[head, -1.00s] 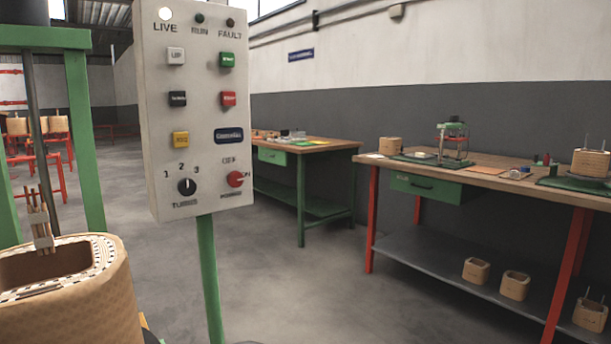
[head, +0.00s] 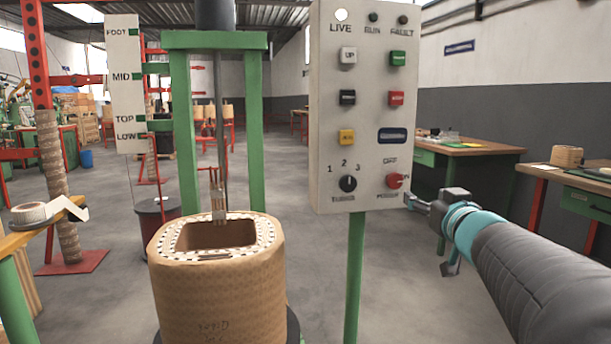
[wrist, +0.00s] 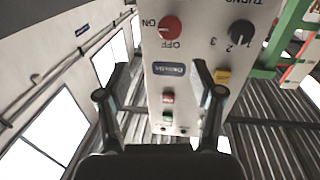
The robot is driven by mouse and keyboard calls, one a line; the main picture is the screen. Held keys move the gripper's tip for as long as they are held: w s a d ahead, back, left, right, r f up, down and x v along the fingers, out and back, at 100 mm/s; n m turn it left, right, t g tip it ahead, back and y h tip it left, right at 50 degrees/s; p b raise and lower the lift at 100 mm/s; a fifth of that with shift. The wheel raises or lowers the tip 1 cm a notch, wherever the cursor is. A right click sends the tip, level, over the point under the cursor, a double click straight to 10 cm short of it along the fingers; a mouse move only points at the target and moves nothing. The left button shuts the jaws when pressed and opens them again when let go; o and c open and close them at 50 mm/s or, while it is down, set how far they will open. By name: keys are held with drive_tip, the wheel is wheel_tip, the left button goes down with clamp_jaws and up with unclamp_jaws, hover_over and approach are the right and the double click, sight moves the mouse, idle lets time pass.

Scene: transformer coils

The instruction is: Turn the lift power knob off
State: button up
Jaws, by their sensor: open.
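The control panel (head: 322,120) is a pale box on a green post. Its red power knob (head: 394,181) is at the lower right, with OFF above it and ON to its right. Its pointer seems turned toward ON. The LIVE lamp (head: 341,15) is lit white. My gripper (head: 416,203) is just right of and below the knob in the head view, apart from it. In the wrist view the panel is upside down; the red knob (wrist: 171,27) lies beyond the fingertips of my gripper (wrist: 160,72), which are spread with nothing between them.
The black turns knob (head: 348,184) sits left of the power knob. A yellow button (head: 346,137) and other buttons are above. A wrapped coil (head: 215,290) stands left of the post under a green frame (head: 187,130). Workbenches (head: 470,150) stand behind to the right.

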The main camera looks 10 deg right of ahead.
sight(396, 180)
drive_tip(key=w+y, duration=0.1)
drive_tip(key=w, duration=0.6)
drive_tip(key=w+n+y+b, duration=0.1)
drive_tip(key=w, duration=0.6)
drive_tip(key=shift+w+r, duration=0.1)
drive_tip(key=shift+w, duration=0.15)
drive_tip(key=c, duration=1.1)
